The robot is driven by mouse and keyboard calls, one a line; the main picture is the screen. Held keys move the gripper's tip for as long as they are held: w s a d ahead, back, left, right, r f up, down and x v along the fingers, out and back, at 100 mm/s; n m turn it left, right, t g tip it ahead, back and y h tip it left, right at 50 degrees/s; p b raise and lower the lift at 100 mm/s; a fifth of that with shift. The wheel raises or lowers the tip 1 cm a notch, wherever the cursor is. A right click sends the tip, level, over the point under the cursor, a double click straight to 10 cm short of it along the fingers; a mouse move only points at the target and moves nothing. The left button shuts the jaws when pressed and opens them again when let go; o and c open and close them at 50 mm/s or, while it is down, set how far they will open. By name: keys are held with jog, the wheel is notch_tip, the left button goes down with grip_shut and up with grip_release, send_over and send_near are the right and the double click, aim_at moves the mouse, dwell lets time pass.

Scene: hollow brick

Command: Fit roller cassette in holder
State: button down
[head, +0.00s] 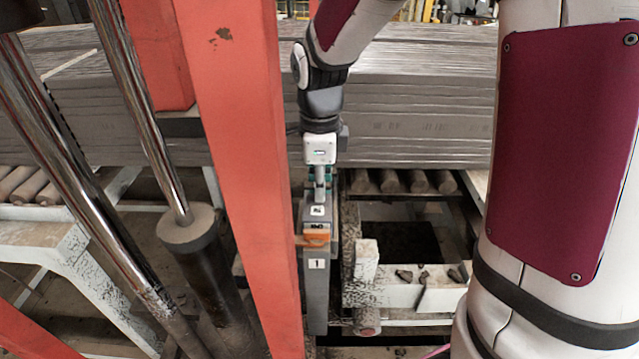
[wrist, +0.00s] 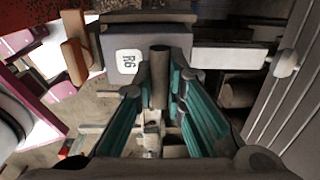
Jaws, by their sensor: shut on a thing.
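My gripper (head: 319,174) points down in the middle of the head view. In the wrist view its teal fingers (wrist: 160,82) are shut on the grey upright handle of the roller cassette (wrist: 124,42). The cassette is a grey block with a white label reading R6. In the head view the cassette (head: 328,212) is at the top of a narrow grey upright holder (head: 317,300) labelled 1. An orange part (head: 316,238) is on the holder's front, below the cassette. I cannot tell how deep the cassette sits. Its rollers are hidden.
A pale frame (head: 400,293) with dark debris is on the right. Rollers (head: 405,182) and a stack of grey boards (head: 420,100) are behind.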

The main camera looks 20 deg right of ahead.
jog(key=shift+f+b, duration=0.4)
jog(key=shift+f, duration=0.9)
jog(key=c, duration=1.6)
grip_release()
jog(key=shift+o, duration=0.2)
jog(key=r, duration=1.1)
jog(key=shift+s+a+r, duration=0.1)
jog(key=shift+s+r, duration=0.1)
jog(key=shift+r, duration=0.3)
